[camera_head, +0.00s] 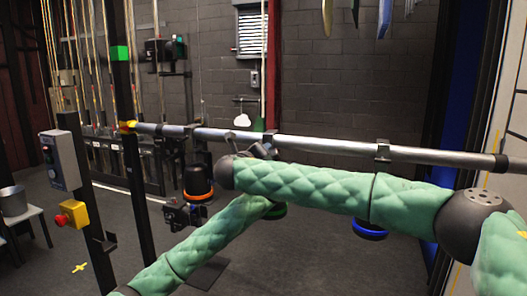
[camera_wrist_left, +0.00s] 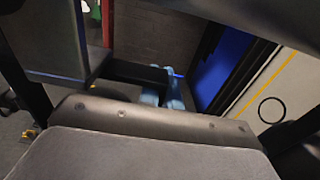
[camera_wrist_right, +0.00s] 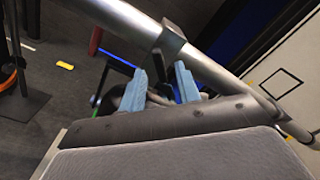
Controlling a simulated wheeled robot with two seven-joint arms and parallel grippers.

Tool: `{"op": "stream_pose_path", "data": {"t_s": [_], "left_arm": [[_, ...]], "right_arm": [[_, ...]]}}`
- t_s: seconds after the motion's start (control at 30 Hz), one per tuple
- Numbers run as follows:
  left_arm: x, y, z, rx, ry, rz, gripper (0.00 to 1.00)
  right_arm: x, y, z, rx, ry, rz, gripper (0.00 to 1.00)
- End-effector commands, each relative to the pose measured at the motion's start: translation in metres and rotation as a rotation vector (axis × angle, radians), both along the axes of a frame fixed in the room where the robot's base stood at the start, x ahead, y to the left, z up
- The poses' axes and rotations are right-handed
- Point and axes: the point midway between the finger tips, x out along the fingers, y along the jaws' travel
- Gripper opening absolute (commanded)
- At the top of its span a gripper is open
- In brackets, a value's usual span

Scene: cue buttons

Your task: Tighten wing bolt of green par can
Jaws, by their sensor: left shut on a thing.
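The green par can shows in the head view as a green ring (camera_head: 275,211) below the pipe; its body is mostly hidden behind my arms. My left arm reaches it from the lower left. In the left wrist view my left gripper (camera_wrist_left: 163,95) has its blue fingers close together on a dark bar (camera_wrist_left: 135,71), whose link to the can I cannot make out. My right gripper (camera_wrist_right: 162,85) has its blue fingers apart, just below the pipe and its clamp, with dark and grey parts behind and between them. I cannot pick out the wing bolt clearly.
A grey pipe (camera_head: 330,145) crosses the head view. An orange-ringed par can (camera_head: 198,178) hangs to the left and a blue-ringed one (camera_head: 369,230) to the right. A dark post (camera_head: 140,210) and a yellow box with a red button (camera_head: 72,214) stand at left.

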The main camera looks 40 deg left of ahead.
Motion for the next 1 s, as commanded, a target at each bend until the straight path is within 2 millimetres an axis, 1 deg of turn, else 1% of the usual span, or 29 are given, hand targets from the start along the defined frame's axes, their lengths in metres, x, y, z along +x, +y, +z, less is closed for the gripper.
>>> {"op": "stream_pose_path", "data": {"t_s": [0.03,0.1,0.2,0.33,0.57,0.67,0.73,0.77,1.0], "left_arm": [[0.0,0.0,-0.001,0.0,0.002,0.0,0.0],[0.0,0.0,-0.001,0.0,0.002,0.0,0.0],[0.0,0.0,-0.001,0.0,0.002,0.0,0.0],[0.0,0.0,-0.001,0.0,0.002,0.0,0.0],[0.0,0.0,-0.001,0.0,0.002,0.0,0.0],[0.0,0.0,-0.001,0.0,0.002,0.0,0.0],[0.0,0.0,-0.001,0.0,0.002,0.0,0.0],[0.0,0.0,-0.001,0.0,0.002,0.0,0.0],[0.0,0.0,-0.001,0.0,0.002,0.0,0.0]], "right_arm": [[0.006,0.002,0.0,0.0,0.0,-0.001,0.33],[0.013,0.003,0.0,0.0,0.0,-0.001,0.33],[0.02,0.004,0.0,0.0,0.0,0.0,0.33],[0.023,0.005,0.0,0.0,-0.001,-0.001,0.33],[0.024,0.005,0.0,0.0,0.0,0.0,0.33],[0.024,0.005,0.0,0.0,0.0,0.0,0.15],[0.023,0.005,0.0,0.0,0.0,0.0,0.01],[0.023,0.005,0.0,0.0,0.0,0.0,0.0],[0.023,0.005,0.0,0.009,0.003,0.001,0.0]]}}
